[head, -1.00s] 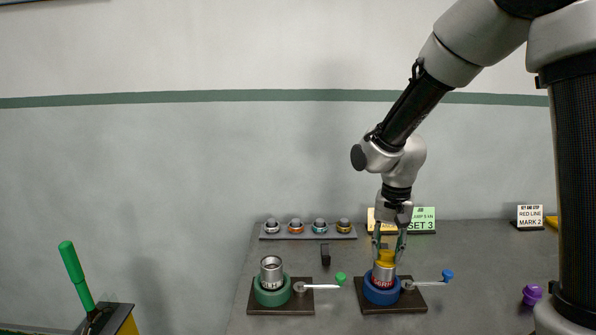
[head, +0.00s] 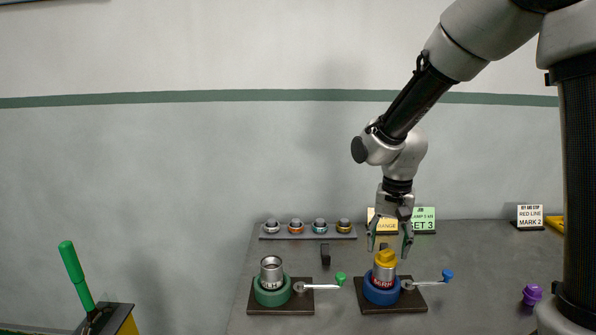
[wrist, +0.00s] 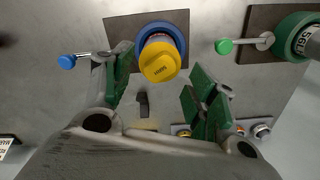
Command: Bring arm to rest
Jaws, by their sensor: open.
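My gripper (head: 390,236) is open and empty, with its fingers pointing down just above a yellow cap (head: 386,258). The cap sits on top of a silver pipe piece in the blue vise (head: 380,292). In the wrist view the yellow cap (wrist: 160,62) lies ahead of and between the spread green-padded fingers (wrist: 160,90), clear of both. The blue vise's handle (head: 434,281) points right.
A green vise (head: 271,291) holding an open silver pipe stands to the left. A rack with several fittings (head: 308,233), sign cards (head: 423,220) and a purple piece (head: 532,294) are on the grey table. A green lever (head: 72,263) stands at far left.

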